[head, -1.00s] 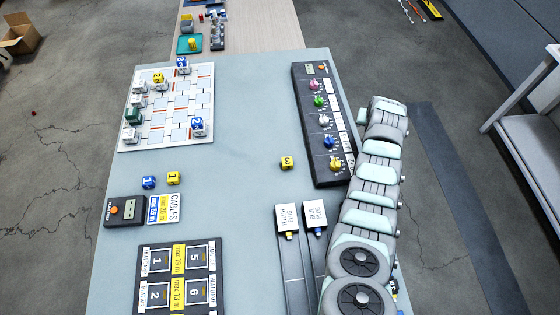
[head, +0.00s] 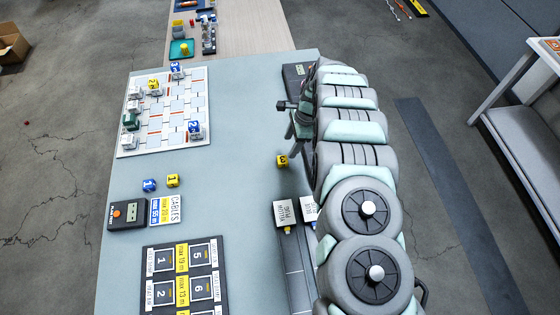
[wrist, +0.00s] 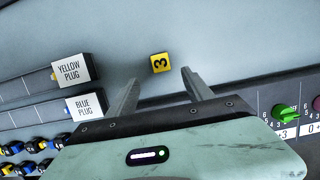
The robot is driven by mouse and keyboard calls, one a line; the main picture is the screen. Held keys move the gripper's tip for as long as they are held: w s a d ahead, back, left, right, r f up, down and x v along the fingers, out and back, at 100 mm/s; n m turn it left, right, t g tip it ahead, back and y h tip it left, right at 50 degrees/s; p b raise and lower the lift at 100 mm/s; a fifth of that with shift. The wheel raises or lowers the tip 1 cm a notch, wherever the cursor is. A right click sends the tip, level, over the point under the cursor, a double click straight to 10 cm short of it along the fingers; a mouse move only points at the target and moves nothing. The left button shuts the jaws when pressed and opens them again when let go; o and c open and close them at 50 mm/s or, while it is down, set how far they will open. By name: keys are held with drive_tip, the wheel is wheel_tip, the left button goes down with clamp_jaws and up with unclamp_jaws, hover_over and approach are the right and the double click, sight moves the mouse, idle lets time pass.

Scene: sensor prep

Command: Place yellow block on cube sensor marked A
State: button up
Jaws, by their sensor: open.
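A yellow block marked 3 (head: 282,161) lies alone on the grey table, right of the middle. It also shows in the wrist view (wrist: 160,63), just beyond and between my fingertips. My gripper (wrist: 160,78) is open and empty, with the block apart from both fingers. A yellow block marked 1 (head: 173,181) lies at the left beside a blue block (head: 149,185). A yellow block marked 2 (head: 154,86) is on the white board (head: 183,147). I cannot make out a cube sensor marked A in either view.
A dark panel with knobs (wrist: 300,90) lies right of my gripper. The yellow plug box (wrist: 75,70) and blue plug box (wrist: 86,105) stand on rails to the left. A numbered dark tray (head: 160,245) lies at the front left. The table's middle is clear.

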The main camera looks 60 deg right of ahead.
hover_over(283, 159)
drive_tip(key=s, duration=0.1)
drive_tip(key=shift+s+d+f, duration=0.1)
drive_tip(key=shift+d+f, duration=0.05)
drive_tip(key=shift+f, duration=1)
drive_tip(key=shift+d+f, duration=0.15)
drive_tip(key=shift+f, duration=1)
drive_tip(key=shift+d+f, duration=0.1)
drive_tip(key=shift+f, duration=0.25)
drive_tip(key=b+x, duration=0.2)
drive_tip(key=x, duration=0.2)
drive_tip(key=shift+f+b, duration=0.25)
drive_tip(key=shift+b, duration=0.1)
drive_tip(key=shift+r, duration=0.15)
clamp_jaws()
